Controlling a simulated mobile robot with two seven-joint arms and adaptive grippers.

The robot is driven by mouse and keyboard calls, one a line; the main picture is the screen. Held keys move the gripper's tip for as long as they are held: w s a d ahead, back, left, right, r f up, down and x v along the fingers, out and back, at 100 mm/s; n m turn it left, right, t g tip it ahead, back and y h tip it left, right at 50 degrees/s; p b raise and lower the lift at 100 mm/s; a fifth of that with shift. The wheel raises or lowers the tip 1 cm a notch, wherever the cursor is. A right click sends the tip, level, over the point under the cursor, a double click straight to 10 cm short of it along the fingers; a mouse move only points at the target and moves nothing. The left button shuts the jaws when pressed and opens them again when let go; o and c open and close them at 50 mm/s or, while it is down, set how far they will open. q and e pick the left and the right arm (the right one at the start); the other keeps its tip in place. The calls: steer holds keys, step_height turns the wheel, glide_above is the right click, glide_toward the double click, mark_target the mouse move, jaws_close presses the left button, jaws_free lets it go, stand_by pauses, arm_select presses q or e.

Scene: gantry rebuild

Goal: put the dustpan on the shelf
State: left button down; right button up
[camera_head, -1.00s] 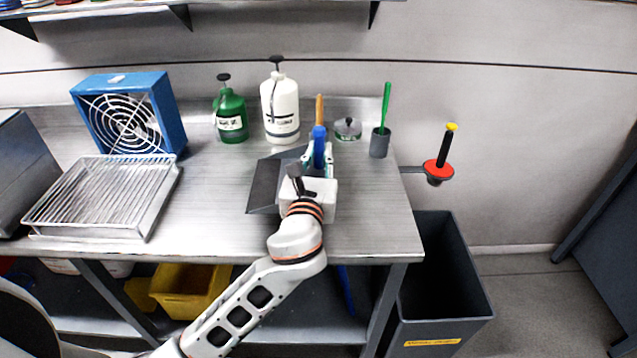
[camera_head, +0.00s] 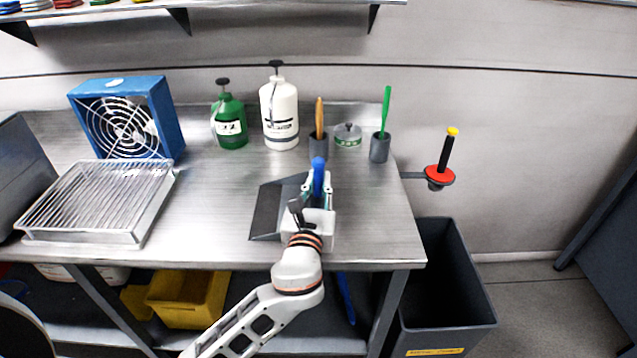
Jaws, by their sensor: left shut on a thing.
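The dustpan has a dark grey pan (camera_head: 268,208) and a blue handle (camera_head: 318,176). It is at the front middle of the steel table, and I cannot tell whether it touches the top. My left gripper (camera_head: 317,190) is shut on the blue handle, and its wrist hides part of the pan. A wall shelf (camera_head: 230,14) runs along the top of the view, with several coloured things at its left end. A lower shelf (camera_head: 270,325) lies under the table. My right gripper is not in view.
On the table (camera_head: 205,215) stand a blue fan (camera_head: 125,118), a wire rack (camera_head: 100,200), a green bottle (camera_head: 229,120), a white bottle (camera_head: 280,112), a small tin (camera_head: 348,136) and two brush holders (camera_head: 318,146) (camera_head: 380,148). A yellow bin (camera_head: 188,298) sits below. A grey bin (camera_head: 445,290) stands right.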

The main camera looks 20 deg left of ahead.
arm_select(q)
steer(key=c, duration=2.3)
jaws_free()
steer(key=shift+f, duration=0.1)
steer(key=o, duration=0.3)
steer(key=shift+o, duration=0.2)
